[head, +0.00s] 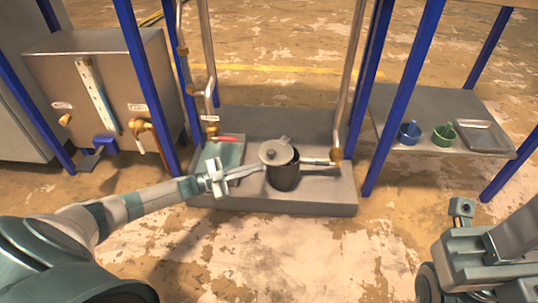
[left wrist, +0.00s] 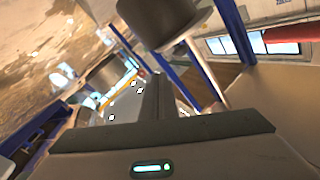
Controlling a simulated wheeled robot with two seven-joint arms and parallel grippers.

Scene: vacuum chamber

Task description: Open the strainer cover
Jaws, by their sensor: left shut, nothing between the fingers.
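The strainer is a dark round pot (head: 284,178) standing on a grey platform, with pipes joining it. Its round grey cover (head: 275,152), with a small knob on top, sits tilted and shifted toward the left of the pot. Part of the pot's dark rim shows at the right of the cover. My left gripper (head: 258,169) is shut and empty, with its tips close to the pot's left side just below the cover. I cannot tell whether they touch. In the left wrist view the shut fingers (left wrist: 155,98) point toward a blurred background. My right gripper's fingers do not show.
Blue posts (head: 385,110) and vertical pipes (head: 351,80) flank the strainer.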

